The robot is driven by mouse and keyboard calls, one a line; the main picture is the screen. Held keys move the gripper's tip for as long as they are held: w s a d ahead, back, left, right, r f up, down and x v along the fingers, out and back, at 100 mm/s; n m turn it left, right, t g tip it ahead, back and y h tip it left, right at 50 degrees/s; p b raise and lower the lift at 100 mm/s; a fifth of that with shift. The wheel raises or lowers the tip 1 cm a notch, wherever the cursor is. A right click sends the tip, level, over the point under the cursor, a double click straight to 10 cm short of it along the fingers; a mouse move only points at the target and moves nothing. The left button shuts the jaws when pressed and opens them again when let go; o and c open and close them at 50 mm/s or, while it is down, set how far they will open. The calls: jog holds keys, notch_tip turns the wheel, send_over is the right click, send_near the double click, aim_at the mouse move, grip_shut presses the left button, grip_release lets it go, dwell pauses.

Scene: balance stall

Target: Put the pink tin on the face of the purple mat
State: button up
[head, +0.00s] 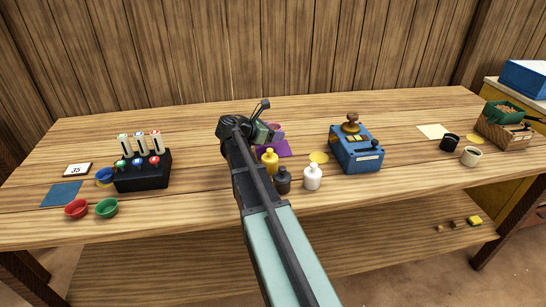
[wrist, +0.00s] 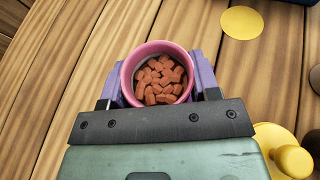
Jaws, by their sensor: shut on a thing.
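The pink tin (wrist: 128,83) is round and open-topped, filled with reddish-brown pieces. My gripper (wrist: 158,82) is shut on it, one finger on each side, and the tin is upright. In the head view the tin (head: 276,127) shows partly, behind my wrist. Purple also shows on both sides of the tin in the wrist view. I cannot tell whether the tin touches the mat.
A yellow disc (head: 318,157) and a blue box device (head: 357,150) are to the right. A black block with switches (head: 142,175) is left.

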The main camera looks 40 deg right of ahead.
notch_tip(320, 180, down, 4)
jog(key=b, duration=0.4)
jog(key=shift+f, duration=0.25)
jog(key=shift+r, duration=0.3)
jog(key=shift+f, duration=0.25)
jog(key=o, duration=0.9)
jog(key=shift+r, duration=0.1)
jog(key=shift+o, duration=0.2)
jog(key=shift+r, duration=0.25)
jog(key=p+v, duration=0.4)
jog(key=v, duration=0.7)
jog(key=shift+p, duration=0.3)
jog(key=shift+w+a+r, duration=0.1)
jog(key=shift+a, duration=0.4)
